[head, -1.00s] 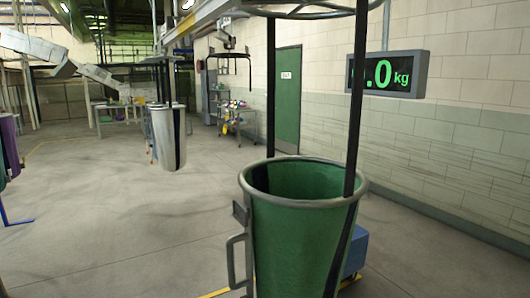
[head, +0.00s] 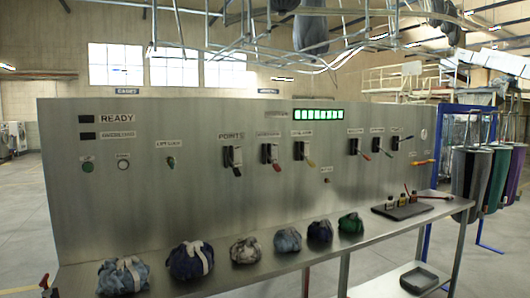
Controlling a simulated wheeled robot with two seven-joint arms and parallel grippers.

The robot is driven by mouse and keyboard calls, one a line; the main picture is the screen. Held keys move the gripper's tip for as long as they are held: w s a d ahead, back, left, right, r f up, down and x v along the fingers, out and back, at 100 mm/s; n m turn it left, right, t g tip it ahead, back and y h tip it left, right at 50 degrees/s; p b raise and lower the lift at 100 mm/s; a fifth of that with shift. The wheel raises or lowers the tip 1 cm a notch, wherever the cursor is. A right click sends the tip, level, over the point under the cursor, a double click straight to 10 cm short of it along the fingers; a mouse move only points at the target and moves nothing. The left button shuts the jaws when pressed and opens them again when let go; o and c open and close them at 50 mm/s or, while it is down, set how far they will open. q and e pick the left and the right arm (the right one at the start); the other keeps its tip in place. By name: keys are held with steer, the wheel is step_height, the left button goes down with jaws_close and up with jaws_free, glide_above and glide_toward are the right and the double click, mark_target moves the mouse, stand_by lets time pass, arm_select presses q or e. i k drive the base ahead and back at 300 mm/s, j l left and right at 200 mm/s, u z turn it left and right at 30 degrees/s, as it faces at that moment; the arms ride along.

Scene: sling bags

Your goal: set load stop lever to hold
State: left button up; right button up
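A wide steel control panel (head: 215,215) stands in front of me, with several levers on its face. An orange handle (head: 422,162) lies at the right end. Most labels are too small to read, so I cannot tell which is the load stop lever. Neither of my grippers shows.
A shelf (head: 245,275) below the panel bears several tied cloth bundles (head: 191,260) and a dark tray (head: 403,210) with small bottles. Several sling bags (head: 470,175) hang at right by a blue frame (head: 430,135). A red-topped object (head: 44,281) shows at lower left.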

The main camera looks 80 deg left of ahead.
mark_target(310, 162)
steer(key=u, duration=2.3)
steer(key=i+u, duration=0.1)
steer(key=u, duration=0.2)
steer(key=i+l+u, duration=0.15)
steer(key=i+l, duration=0.15)
steer(key=i, duration=0.35)
steer(key=i+l+u, duration=0.15)
steer(key=i+l, duration=0.25)
steer(key=i, duration=0.2)
steer(key=i+l+u, duration=0.15)
steer(key=i+l, duration=0.3)
steer(key=i, duration=0.15)
